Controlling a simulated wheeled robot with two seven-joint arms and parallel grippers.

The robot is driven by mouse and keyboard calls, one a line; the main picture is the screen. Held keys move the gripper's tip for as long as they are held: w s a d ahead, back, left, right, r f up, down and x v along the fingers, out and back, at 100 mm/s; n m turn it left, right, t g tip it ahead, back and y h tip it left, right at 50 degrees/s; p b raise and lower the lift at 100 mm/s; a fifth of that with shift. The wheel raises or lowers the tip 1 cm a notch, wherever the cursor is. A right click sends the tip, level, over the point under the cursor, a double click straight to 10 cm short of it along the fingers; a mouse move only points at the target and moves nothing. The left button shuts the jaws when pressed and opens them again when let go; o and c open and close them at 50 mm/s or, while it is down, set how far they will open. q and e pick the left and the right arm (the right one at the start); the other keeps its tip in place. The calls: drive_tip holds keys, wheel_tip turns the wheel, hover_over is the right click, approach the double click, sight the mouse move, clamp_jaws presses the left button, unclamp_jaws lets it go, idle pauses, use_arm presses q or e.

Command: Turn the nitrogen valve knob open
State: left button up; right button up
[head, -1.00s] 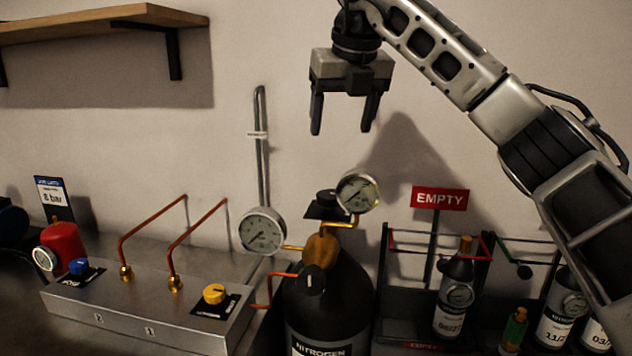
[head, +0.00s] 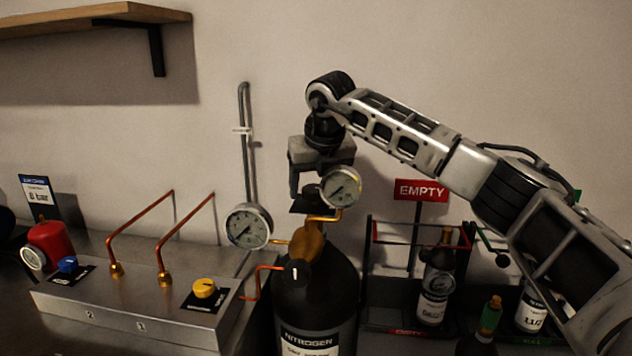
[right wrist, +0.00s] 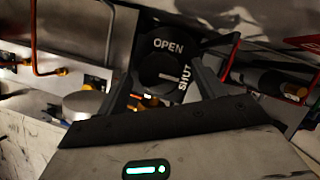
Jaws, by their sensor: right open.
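The black nitrogen cylinder (head: 322,290) stands at the centre of the head view, with a brass regulator and two round gauges. In the right wrist view, the dark round valve knob (right wrist: 158,72) sits on a plate lettered OPEN and SHUT (right wrist: 168,45). Its white mark points toward SHUT. My right gripper (head: 309,188) is open, pointing down just above the cylinder top. In the right wrist view its fingers (right wrist: 165,76) lie on either side of the knob; I cannot tell whether they touch it. The upper gauge (head: 340,187) hides one finger in the head view. My left gripper is out of view.
A metal panel (head: 120,318) with a yellow knob (head: 204,288), a blue knob and copper pipes stands at left. A rack of bottles with a red EMPTY sign (head: 421,190) stands at right. The second gauge (head: 249,226) is close left of the cylinder.

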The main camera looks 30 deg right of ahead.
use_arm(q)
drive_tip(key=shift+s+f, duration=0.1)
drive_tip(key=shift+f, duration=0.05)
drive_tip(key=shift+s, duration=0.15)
use_arm(e)
drive_tip(key=c, duration=1)
